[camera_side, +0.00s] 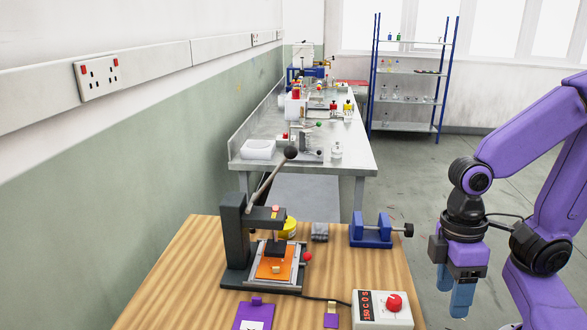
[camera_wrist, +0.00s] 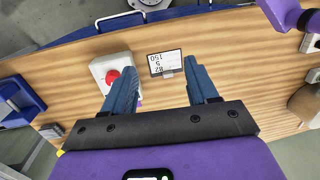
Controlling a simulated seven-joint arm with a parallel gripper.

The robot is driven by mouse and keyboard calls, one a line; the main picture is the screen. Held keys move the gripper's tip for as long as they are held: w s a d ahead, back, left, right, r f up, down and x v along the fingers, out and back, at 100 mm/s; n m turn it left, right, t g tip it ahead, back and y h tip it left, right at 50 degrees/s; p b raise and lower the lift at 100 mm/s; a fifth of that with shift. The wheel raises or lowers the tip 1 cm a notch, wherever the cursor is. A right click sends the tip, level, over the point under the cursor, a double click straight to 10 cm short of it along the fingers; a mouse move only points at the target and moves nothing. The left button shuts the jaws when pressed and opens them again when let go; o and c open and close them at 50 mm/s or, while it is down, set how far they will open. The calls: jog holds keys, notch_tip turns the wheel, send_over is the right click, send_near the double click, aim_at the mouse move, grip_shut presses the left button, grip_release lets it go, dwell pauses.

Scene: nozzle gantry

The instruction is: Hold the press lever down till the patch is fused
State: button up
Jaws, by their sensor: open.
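The press (camera_side: 233,243) stands on the wooden bench at the left in the side view. Its lever (camera_side: 264,185) is raised and slants up to a black ball knob (camera_side: 290,152). An orange sheet (camera_side: 267,266) lies on the press bed under the press head (camera_side: 285,229), with a small pale patch (camera_side: 277,268) on it. The head appears to be above the sheet. My gripper (camera_side: 454,291) hangs at the right, past the bench edge and well away from the lever. It is open and empty; its blue fingers stand apart in the wrist view (camera_wrist: 163,88).
A control box (camera_side: 383,311) with a red knob reads about "150 C 0 S"; it also shows in the wrist view (camera_wrist: 104,80). A blue vise (camera_side: 371,232), a purple pad (camera_side: 253,314) and a small card (camera_wrist: 167,63) are on the bench (camera_side: 180,285).

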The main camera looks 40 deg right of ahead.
jog(key=m+g, duration=0.1)
jog(key=m, duration=0.2)
jog(key=m+t+y, duration=1.3)
jog(key=m+y, duration=0.2)
jog(key=m, duration=1.4)
send_near(282, 163)
jog(key=s+d+r, duration=0.3)
jog(key=s+d, duration=0.1)
jog(key=d, duration=0.2)
jog(key=x, duration=1.7)
jog(key=shift+w+a+f, duration=0.1)
jog(key=shift+f, duration=0.25)
grip_shut()
